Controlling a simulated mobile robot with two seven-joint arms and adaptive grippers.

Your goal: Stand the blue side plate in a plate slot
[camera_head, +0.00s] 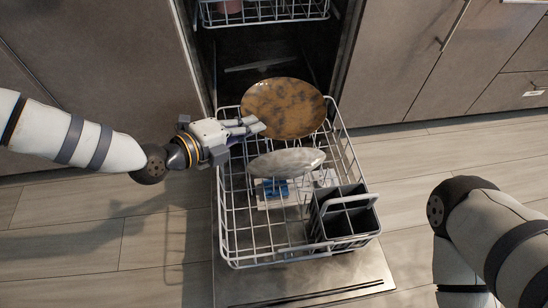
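No plainly blue plate shows. A pale grey oval plate (287,162) is in the middle of the lower dishwasher rack (232,245), seen at a steep angle. A larger brown, mottled plate (284,108) stands tilted at the rack's back. A small blue patch (275,188) shows low in the rack below the grey plate; I cannot tell what it is. My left gripper (250,127) is over the rack's left side, its fingertips at the brown plate's left edge. I cannot tell whether it touches or grips that plate. My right arm is at the right; its gripper is out of view.
A dark cutlery basket (344,212) with a light handle sits at the rack's front right. The upper rack (265,12) is above, at the back. The open door (310,286) lies under the lower rack. Cabinets (400,60) flank the opening; wooden floor is clear on both sides.

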